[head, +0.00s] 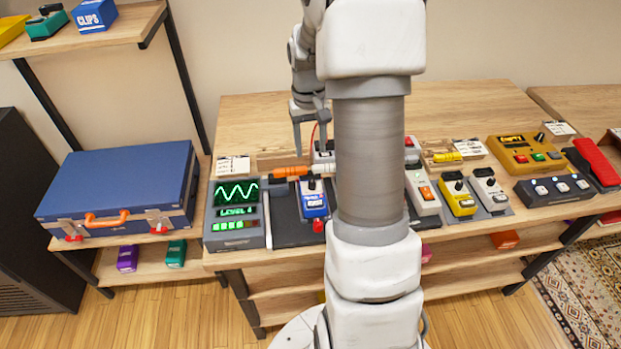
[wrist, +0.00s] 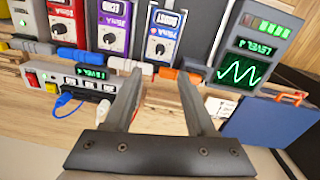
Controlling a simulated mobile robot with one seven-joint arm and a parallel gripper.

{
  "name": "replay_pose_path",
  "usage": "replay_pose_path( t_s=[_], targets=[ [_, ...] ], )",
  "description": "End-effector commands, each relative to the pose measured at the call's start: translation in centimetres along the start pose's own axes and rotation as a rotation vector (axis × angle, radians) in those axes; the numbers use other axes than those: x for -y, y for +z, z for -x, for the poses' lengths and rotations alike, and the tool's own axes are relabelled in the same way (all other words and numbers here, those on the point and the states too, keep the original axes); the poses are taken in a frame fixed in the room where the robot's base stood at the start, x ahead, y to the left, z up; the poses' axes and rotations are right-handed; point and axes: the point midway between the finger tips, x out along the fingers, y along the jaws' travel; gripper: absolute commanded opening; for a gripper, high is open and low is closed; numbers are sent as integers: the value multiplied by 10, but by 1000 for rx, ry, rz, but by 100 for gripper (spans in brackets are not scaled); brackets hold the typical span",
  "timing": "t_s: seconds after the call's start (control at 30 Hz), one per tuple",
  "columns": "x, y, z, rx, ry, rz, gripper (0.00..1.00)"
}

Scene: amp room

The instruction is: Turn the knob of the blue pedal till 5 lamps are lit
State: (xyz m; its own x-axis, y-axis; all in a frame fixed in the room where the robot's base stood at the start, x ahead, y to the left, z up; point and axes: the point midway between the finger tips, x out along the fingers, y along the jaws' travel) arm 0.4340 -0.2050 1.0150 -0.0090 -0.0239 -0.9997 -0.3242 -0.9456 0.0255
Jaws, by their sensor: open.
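The blue pedal (head: 314,205) sits on a dark board on the table; its dark knob (head: 312,185) is at the top. The level meter (head: 222,241) stands left of the pedal, with a green wave screen and a row with several green lamps (head: 234,226) lit. The meter also shows upside down in the wrist view (wrist: 228,76). My gripper (head: 310,148) is open and empty, behind and above the pedal; it also shows in the wrist view (wrist: 160,75).
Orange and white cable plugs (head: 291,172) lie just behind the blue pedal. A yellow pedal (head: 459,200) is farther right. My arm hides the table's middle in the head view.

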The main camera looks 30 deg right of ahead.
Motion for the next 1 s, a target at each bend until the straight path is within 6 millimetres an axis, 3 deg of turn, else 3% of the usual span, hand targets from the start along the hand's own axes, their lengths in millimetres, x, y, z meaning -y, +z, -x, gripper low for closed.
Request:
replay_pose_path(
  t_s=[0.3, 0.5, 0.7, 1.0],
  targets=[
    [1, 1, -72, 4, -1, 0, 56],
    [0, 1, -104, 3, 0, 1, 56],
    [0, 0, -118, 1, 0, 1, 56],
    [0, 0, -119, -1, 0, 0, 54]
  ],
)
